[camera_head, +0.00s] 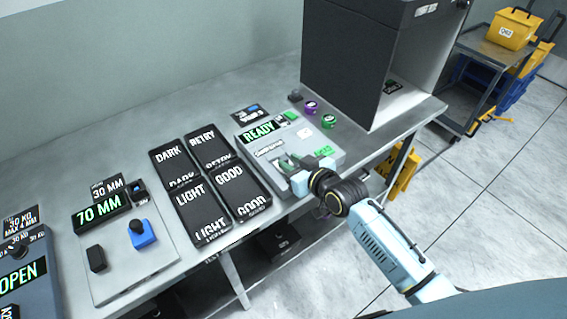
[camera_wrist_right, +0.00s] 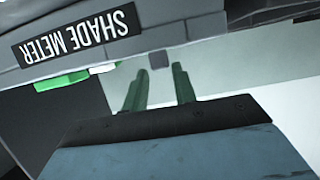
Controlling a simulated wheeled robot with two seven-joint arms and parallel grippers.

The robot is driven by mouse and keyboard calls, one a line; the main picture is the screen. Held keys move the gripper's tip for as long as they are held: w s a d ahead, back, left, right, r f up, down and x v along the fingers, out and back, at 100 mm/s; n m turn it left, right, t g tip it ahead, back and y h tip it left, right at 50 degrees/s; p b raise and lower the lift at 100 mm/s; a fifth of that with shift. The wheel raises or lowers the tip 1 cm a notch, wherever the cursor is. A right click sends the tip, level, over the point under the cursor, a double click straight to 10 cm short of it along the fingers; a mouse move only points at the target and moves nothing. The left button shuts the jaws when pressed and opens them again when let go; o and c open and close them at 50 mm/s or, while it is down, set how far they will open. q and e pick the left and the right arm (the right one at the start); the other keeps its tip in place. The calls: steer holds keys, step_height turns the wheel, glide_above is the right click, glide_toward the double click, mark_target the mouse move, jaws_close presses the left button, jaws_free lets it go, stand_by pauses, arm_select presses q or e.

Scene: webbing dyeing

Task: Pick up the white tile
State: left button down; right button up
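A small white square (camera_head: 304,133), which looks like the white tile, lies on the top of the grey shade meter (camera_head: 332,163), right of its READY display. My right gripper (camera_head: 287,162) is over the front part of the meter, nearer than the square and apart from it. In the right wrist view the two green fingers of my right gripper (camera_wrist_right: 159,88) stand apart with nothing between them. The SHADE METER label (camera_wrist_right: 77,36) shows upside down there. I cannot make out the tile for sure in that view. My left gripper is not in view.
Black bins marked DARK (camera_head: 172,160), RETRY, LIGHT and GOOD stand left of the meter. A purple-topped pot (camera_head: 310,106) and a green one (camera_head: 328,120) stand behind it. A large dark booth (camera_head: 350,60) is at the back right. A 70 MM panel (camera_head: 102,213) is at the left.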

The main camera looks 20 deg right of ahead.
mark_target(286, 160)
steer(key=x, duration=0.4)
